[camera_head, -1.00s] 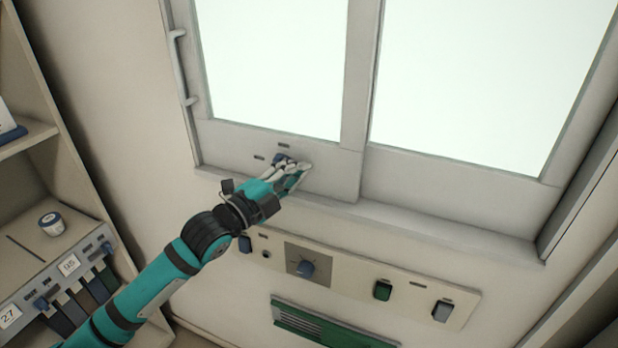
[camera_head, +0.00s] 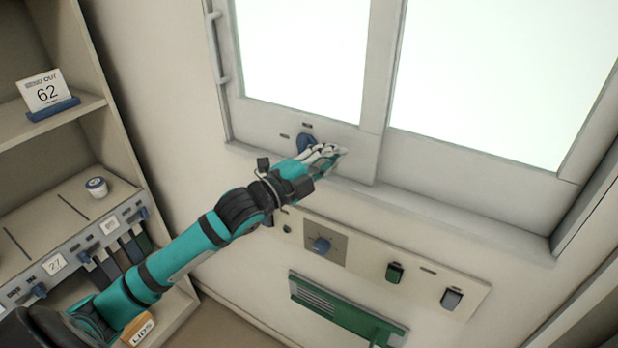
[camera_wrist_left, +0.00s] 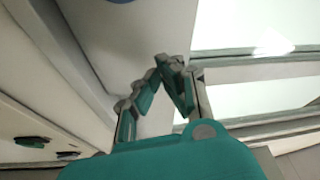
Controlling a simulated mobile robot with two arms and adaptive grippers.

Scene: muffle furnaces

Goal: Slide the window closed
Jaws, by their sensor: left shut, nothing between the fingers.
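The window has a grey sliding sash (camera_head: 262,112) on the left with a pale pane and a vertical handle (camera_head: 216,48) on its left side. A second pale pane (camera_head: 500,70) is to the right. A blue knob (camera_head: 307,141) is on the sash's lower rail. My left gripper (camera_head: 338,152) is shut and empty, just right of the knob at the lower rail. Whether it touches the rail is unclear. In the left wrist view its fingertips (camera_wrist_left: 168,62) meet in front of the pale frame. My right gripper is out of view.
Below the sill is a control panel (camera_head: 360,258) with a dial (camera_head: 321,245) and switches. Under it is a green vent (camera_head: 345,318). A shelf unit (camera_head: 75,130) stands left, holding a sign (camera_head: 46,92) and a small jar (camera_head: 97,187).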

